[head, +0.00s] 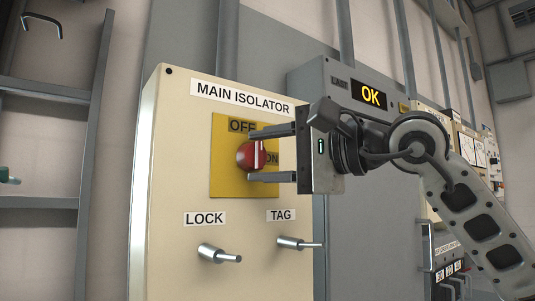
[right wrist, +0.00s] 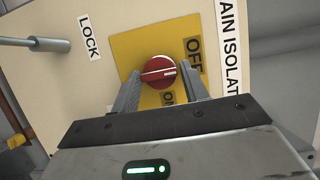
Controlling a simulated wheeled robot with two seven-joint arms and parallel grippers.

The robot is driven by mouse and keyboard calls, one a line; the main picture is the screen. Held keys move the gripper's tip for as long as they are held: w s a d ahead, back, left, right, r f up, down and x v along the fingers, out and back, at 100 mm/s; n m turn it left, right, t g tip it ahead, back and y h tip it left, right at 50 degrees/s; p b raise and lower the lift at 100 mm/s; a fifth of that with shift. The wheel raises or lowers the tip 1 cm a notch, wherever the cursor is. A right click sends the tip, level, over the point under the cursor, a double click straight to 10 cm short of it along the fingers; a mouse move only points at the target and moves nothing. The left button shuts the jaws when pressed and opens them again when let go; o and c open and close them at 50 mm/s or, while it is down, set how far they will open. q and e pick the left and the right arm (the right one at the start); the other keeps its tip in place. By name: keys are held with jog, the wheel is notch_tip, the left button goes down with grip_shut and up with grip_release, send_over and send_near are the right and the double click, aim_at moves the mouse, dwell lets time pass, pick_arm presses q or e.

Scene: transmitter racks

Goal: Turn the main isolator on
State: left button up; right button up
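The main isolator is a cream cabinet (head: 175,125) with a yellow plate (head: 222,178) marked OFF at the top and ON at the right. Its round red knob (head: 247,156) sits on the plate. In the right wrist view, the white line on the knob (right wrist: 157,70) points toward OFF. My right gripper (head: 249,156) is open in front of the plate, its fingers above and below the knob. In the right wrist view, the fingers (right wrist: 159,72) stand either side of the knob, with small gaps showing. My left gripper is not in view.
Two metal pegs stick out below the plate, under the LOCK label (head: 204,218) and the TAG label (head: 281,215). A grey cabinet (head: 345,235) with a lit OK display (head: 369,97) stands to the right, behind my right arm. A grey rack frame (head: 92,150) is at the left.

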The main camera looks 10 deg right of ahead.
jog(key=c, duration=0.6)
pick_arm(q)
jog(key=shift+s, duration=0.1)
pick_arm(e)
jog(key=shift+o, duration=0.3)
